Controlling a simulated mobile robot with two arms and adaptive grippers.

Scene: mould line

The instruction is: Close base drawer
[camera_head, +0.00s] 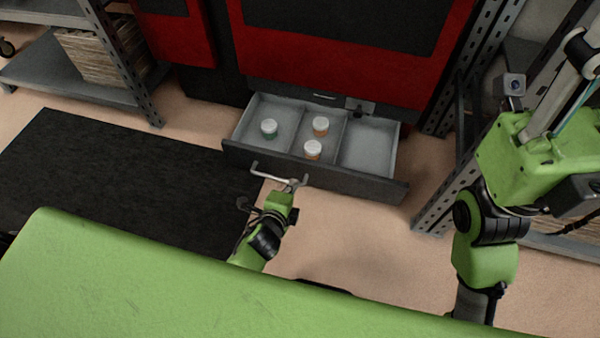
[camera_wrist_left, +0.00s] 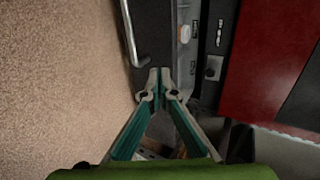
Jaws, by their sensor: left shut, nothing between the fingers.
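The base drawer (camera_head: 300,172) stands pulled out under the red machine, with its dark front panel and grey dividers showing. Its pale bar handle (camera_head: 268,176) is on the left part of the front; it also shows in the left wrist view (camera_wrist_left: 134,38). My left gripper (camera_head: 292,184) is shut and empty at the right end of the handle, close to the drawer front. In the left wrist view its fingertips (camera_wrist_left: 159,76) meet beside the dark front panel. Whether they touch it I cannot tell. My right gripper (camera_head: 582,50) is partly in view at the upper right, raised.
A metal rack (camera_head: 450,180) stands right of the drawer. A black mat (camera_head: 110,180) covers the left floor; floor before the drawer is clear.

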